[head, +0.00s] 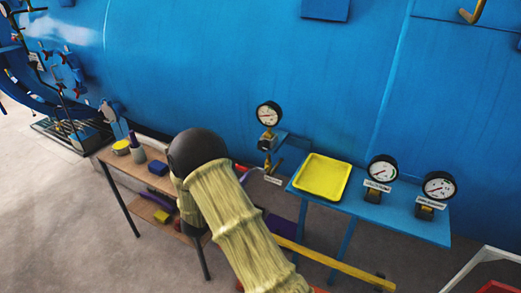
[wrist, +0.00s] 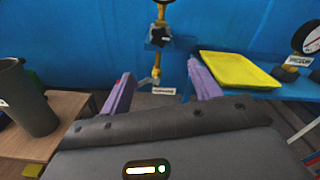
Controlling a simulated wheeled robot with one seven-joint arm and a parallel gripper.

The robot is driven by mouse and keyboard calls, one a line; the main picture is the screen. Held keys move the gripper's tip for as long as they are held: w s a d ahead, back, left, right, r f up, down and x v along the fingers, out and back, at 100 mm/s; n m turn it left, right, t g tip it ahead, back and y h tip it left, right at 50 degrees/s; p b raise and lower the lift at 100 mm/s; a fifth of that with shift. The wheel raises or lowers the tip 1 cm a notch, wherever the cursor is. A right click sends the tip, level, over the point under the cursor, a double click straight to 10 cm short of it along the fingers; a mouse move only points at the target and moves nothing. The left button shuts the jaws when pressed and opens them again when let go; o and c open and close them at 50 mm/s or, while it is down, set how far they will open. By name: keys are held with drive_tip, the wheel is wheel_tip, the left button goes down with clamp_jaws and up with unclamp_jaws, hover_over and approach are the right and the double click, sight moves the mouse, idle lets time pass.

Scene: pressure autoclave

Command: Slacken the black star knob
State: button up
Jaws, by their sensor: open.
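The black star knob (wrist: 159,36) shows in the wrist view near the top centre, on a brass fitting (wrist: 164,68) against the blue wall. In the head view the dark knob (head: 265,144) sits below a round gauge (head: 268,114), left of the blue shelf. My gripper (wrist: 162,86) is open, its two purple fingers wide apart with nothing between them. The knob lies beyond and above the fingertips in the wrist view, apart from them. In the head view my arm hides most of the gripper.
A yellow tray (head: 321,176) and two gauges (head: 381,171) stand on a blue shelf (head: 420,227) right of the knob. A wooden table (head: 126,174) with small containers stands left. A dark grey cup (wrist: 30,98) is left of my gripper in the wrist view.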

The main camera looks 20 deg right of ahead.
sight(262, 147)
drive_tip(key=p+x, duration=0.2)
drive_tip(key=x, duration=0.6)
drive_tip(key=p+x, duration=0.3)
drive_tip(key=x, duration=0.5)
drive_tip(key=shift+w+d+r, duration=0.1)
drive_tip(key=shift+d+r, duration=0.1)
drive_tip(key=shift+r, duration=0.05)
drive_tip(key=shift+w+d+f, duration=0.15)
drive_tip(key=shift+w+d, duration=0.2)
drive_tip(key=shift+d, duration=0.1)
drive_tip(key=shift+c, duration=0.2)
drive_tip(key=shift+a, duration=0.1)
drive_tip(key=c, duration=0.9)
